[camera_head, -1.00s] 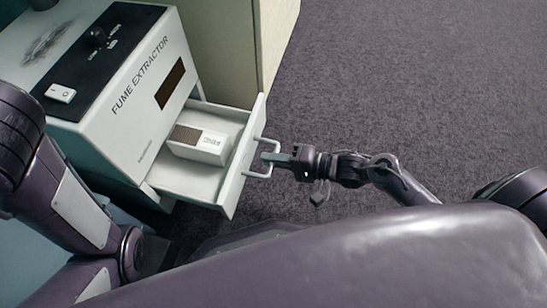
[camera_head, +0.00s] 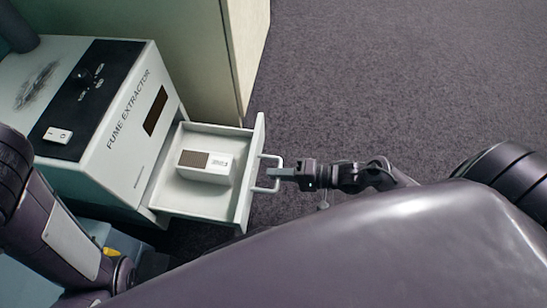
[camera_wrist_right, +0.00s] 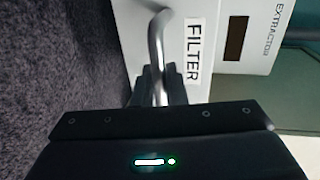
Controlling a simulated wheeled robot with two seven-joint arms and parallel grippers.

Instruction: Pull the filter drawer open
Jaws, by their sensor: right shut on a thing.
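The filter drawer (camera_head: 185,205) is pulled out from the white fume extractor (camera_head: 105,120) in the head view. A white filter box with a brown panel (camera_head: 207,166) lies inside it. My right gripper (camera_head: 277,173) is shut on the bar handle (camera_head: 265,186) on the drawer's front. In the right wrist view the handle bar (camera_wrist_right: 158,60) runs between the fingers (camera_wrist_right: 157,88), beside a drawer front labelled FILTER (camera_wrist_right: 193,50). My left arm comes in at the left edge of the head view, but its gripper is out of view.
The extractor's top has a black panel with a knob (camera_head: 83,76) and a white switch (camera_head: 57,135). A pale cabinet (camera_head: 238,50) stands behind the drawer. Dark carpet (camera_head: 400,70) to the right is clear.

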